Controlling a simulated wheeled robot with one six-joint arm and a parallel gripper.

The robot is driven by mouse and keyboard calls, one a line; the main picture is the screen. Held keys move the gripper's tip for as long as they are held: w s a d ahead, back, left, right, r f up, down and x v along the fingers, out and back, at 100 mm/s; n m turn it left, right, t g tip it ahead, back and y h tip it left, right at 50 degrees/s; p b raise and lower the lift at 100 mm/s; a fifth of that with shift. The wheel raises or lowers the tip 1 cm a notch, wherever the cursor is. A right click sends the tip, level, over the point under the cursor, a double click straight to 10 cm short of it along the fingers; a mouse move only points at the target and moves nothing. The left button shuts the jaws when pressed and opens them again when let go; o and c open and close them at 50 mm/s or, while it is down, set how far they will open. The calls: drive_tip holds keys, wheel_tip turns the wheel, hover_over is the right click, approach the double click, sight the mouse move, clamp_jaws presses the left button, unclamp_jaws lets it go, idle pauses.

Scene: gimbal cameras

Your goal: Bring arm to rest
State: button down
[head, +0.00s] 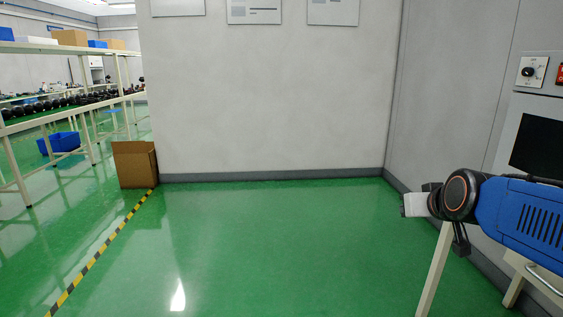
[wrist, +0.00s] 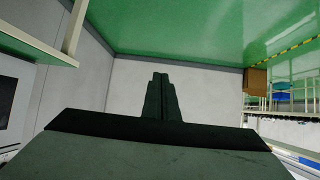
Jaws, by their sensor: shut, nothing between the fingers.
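In the wrist view, my gripper (wrist: 160,76) shows from behind as dark fingers side by side, pressed together with no gap. Nothing is held. The fingers point toward the grey wall (wrist: 190,95) and touch nothing that I can see. The wrist picture is upside down, with the floor at the top. In the head view I cannot make out the gripper's fingers clearly.
A cardboard box (head: 135,164) stands by the wall corner, near a black-and-yellow floor line (head: 98,254). Shelving (head: 125,75) and a blue bin (head: 59,143) are at left. A pale table leg (head: 434,268) stands at right. The green floor (head: 270,245) ahead is clear.

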drive_tip(key=s+a+f+g, duration=0.1)
drive_tip(key=s+f+g, duration=0.1)
drive_tip(key=s+f, duration=0.2)
drive_tip(key=s+f+g, duration=0.2)
drive_tip(key=s+f, duration=0.2)
drive_tip(key=s, duration=0.7)
drive_tip(key=s+a+f+g, duration=0.1)
drive_tip(key=s+f+g, duration=0.1)
drive_tip(key=s+f, duration=0.3)
drive_tip(key=s, duration=0.2)
drive_tip(key=shift+s+a, duration=0.35)
drive_tip(key=c, duration=2.5)
unclamp_jaws()
